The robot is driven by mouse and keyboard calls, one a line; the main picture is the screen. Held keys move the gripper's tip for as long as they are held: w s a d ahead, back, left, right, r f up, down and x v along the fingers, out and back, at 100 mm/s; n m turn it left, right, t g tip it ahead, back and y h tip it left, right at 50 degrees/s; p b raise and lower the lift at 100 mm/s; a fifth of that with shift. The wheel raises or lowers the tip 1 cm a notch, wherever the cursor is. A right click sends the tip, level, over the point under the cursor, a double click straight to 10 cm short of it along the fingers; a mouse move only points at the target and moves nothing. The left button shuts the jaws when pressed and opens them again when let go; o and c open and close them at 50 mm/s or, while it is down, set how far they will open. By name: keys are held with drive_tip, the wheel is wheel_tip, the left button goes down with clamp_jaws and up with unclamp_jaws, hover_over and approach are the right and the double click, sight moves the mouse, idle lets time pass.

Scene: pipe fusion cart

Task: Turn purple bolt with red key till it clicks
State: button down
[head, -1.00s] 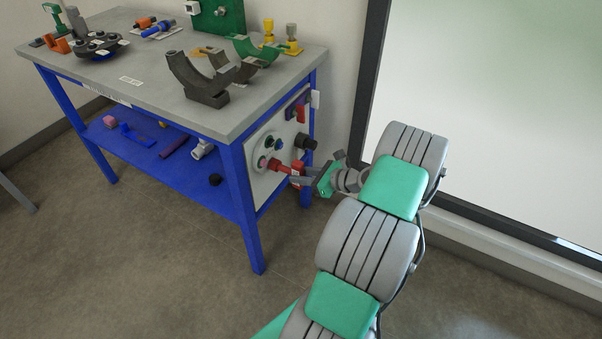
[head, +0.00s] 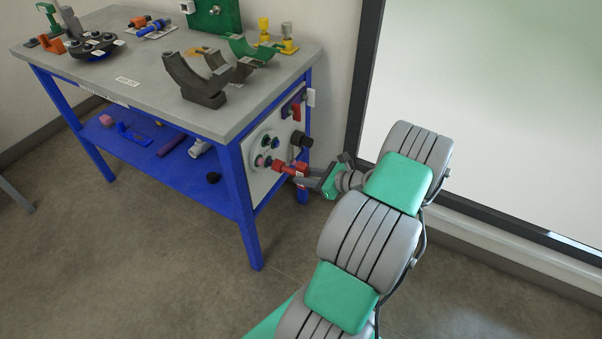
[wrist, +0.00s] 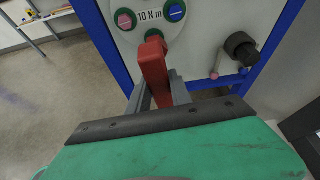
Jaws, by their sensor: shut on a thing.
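My gripper (head: 304,178) is shut on the red key (head: 285,167) in front of the cart's white side panel. In the wrist view the red key (wrist: 153,62) stands between my gripper's fingers (wrist: 158,97). Its far end covers the middle of a green-ringed bolt spot (wrist: 155,34) under the "10 N m" label. The purple bolt is not clearly seen; the key may hide it. I cannot tell whether the key is seated on it. A pink bolt (wrist: 125,20) and a blue bolt (wrist: 175,12) show uncovered above.
A black knob (wrist: 240,45) sticks out of the panel to the right. The cart's blue leg (head: 246,210) is left of the key. The grey tabletop (head: 135,90) carries grey and green curved clamps. A wall board (head: 480,110) stands at the right. The floor in front is clear.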

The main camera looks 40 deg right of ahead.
drive_tip(key=shift+s+d, duration=0.25)
drive_tip(key=shift+s, duration=0.4)
drive_tip(key=shift+s+d+p, duration=0.35)
drive_tip(key=shift+s, duration=0.55)
